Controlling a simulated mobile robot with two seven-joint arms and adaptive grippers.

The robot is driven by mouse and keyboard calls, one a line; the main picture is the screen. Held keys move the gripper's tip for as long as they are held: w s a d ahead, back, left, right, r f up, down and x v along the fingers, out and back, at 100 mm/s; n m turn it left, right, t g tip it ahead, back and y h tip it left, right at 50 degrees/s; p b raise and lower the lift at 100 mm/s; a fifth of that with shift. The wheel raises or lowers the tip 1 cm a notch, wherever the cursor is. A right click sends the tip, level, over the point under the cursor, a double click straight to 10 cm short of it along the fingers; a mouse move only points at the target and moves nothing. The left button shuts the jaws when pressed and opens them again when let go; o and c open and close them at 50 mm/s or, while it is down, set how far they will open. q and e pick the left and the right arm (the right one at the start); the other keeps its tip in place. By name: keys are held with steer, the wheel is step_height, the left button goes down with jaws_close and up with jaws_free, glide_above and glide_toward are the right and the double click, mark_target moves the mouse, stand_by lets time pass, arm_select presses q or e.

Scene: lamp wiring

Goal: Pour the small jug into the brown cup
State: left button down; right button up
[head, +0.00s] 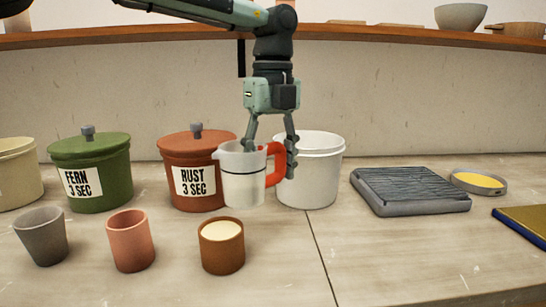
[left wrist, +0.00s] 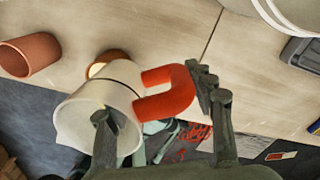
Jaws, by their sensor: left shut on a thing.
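The small jug (head: 243,183) is translucent white with a red handle (head: 274,163) on its right. It is raised above the counter, nearly upright, behind and slightly right of the brown cup (head: 222,255). My left gripper (head: 270,150) is shut on the jug, one finger at its body and the other against the handle's outer side. In the left wrist view the gripper (left wrist: 160,110) spans the jug (left wrist: 85,118) and its handle (left wrist: 172,93). The brown cup (left wrist: 93,70) is partly hidden behind the jug there. It stands upright with a pale cream surface inside. My right gripper is not in view.
A pink cup (head: 131,242) and a grey cup (head: 41,237) stand left of the brown cup. A rust canister (head: 188,146), a green canister (head: 90,150) and a white bucket (head: 313,185) stand behind. A grey ridged block (head: 410,190) lies right.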

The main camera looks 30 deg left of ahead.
mark_target(270, 149)
arm_select(q)
steer(key=shift+s+r, duration=0.1)
steer(key=shift+r, duration=0.1)
steer(key=shift+r, duration=1.45)
